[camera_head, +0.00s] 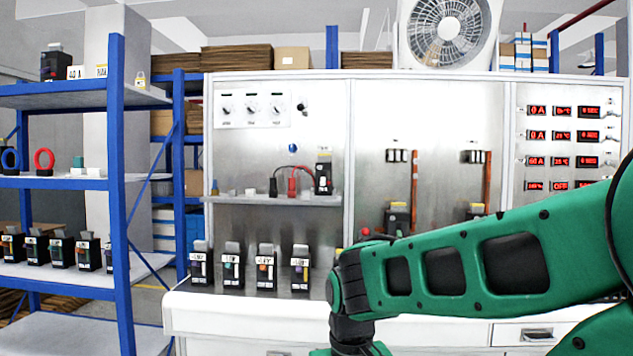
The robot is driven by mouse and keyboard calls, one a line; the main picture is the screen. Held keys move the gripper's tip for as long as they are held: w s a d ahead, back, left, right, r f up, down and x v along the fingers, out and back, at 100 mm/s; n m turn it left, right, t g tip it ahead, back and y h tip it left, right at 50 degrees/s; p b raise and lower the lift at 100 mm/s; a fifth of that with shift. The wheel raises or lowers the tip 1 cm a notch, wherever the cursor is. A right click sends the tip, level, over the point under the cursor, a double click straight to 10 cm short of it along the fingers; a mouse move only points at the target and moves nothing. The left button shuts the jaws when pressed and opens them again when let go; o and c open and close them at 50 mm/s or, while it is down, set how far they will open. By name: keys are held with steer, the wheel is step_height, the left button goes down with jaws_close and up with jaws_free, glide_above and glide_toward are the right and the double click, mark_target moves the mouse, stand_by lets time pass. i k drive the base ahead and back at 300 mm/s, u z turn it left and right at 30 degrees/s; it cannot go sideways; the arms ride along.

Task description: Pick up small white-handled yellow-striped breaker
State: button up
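Several small black breakers with grey tops and pale labels stand upright in a row on the white bench, among them a far-left one (200,266), one with a green mark (232,268), one with an orange-yellow mark (265,268) and one with a purple mark (300,270). Another black breaker (323,178) stands on the small panel shelf beside red and black leads. White handles and yellow stripes are too small to tell surely. My green arm crosses the lower right, its dark wrist over the bench's front. My gripper is out of view below.
A blue rack (117,190) at left holds more small breakers (62,250) on its lower shelf and coloured rings above. The test cabinet (430,110) has two bays with breakers, partly behind my arm, and red displays (563,135). The bench front (240,310) is clear.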

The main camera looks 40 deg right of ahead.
mark_target(323, 160)
steer(key=z, duration=0.5)
steer(key=i, duration=1)
steer(key=z, duration=0.95)
steer(key=i, duration=0.35)
steer(key=z, duration=0.2)
